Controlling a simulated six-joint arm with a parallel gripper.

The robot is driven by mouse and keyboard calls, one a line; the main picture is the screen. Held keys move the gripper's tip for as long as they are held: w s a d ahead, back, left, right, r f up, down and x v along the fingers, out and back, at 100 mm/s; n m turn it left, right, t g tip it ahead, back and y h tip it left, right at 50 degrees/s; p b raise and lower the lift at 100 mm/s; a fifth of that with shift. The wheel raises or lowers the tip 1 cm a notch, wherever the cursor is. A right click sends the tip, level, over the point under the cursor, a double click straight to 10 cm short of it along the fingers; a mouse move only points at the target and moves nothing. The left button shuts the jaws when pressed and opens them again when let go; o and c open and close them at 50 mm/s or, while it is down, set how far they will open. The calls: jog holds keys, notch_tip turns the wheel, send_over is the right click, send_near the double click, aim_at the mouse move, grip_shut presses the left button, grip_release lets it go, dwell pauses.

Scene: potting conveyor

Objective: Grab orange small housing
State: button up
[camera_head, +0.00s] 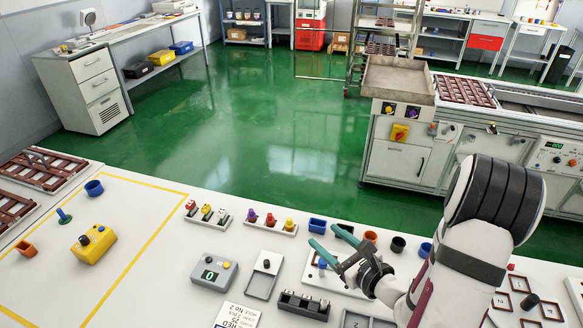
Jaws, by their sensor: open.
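Several orange pieces show. A small orange open-topped piece (26,248) sits at the left inside the yellow-outlined area.
A blue open box (318,224), a black cup (398,243) and a blue cup (425,249) are near my gripper. A grey counter box (214,271) and a yellow button box (93,244) stand farther left. The yellow-outlined area has much free room.

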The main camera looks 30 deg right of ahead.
jog(key=s+d+f+m+g+h, duration=0.1)
jog(key=s+d+f+m+h, duration=0.1)
jog(key=d+f, duration=0.1)
jog(key=s+d+f+m+g+h, duration=0.1)
jog(key=s+d+f+m+h, duration=0.1)
jog(key=s+d, duration=0.1)
jog(key=s+d+f+m+g+h, duration=0.1)
jog(key=s+d+f+m+h, duration=0.2)
jog(key=d, duration=0.2)
jog(key=shift+s+d+f, duration=0.2)
jog(key=shift+d+f, duration=0.1)
jog(key=shift+f, duration=0.05)
send_near(369, 234)
jog(key=shift+r+x, duration=0.2)
jog(key=shift+x, duration=0.9)
jog(key=x, duration=0.6)
jog(key=shift+f, duration=0.25)
grip_shut()
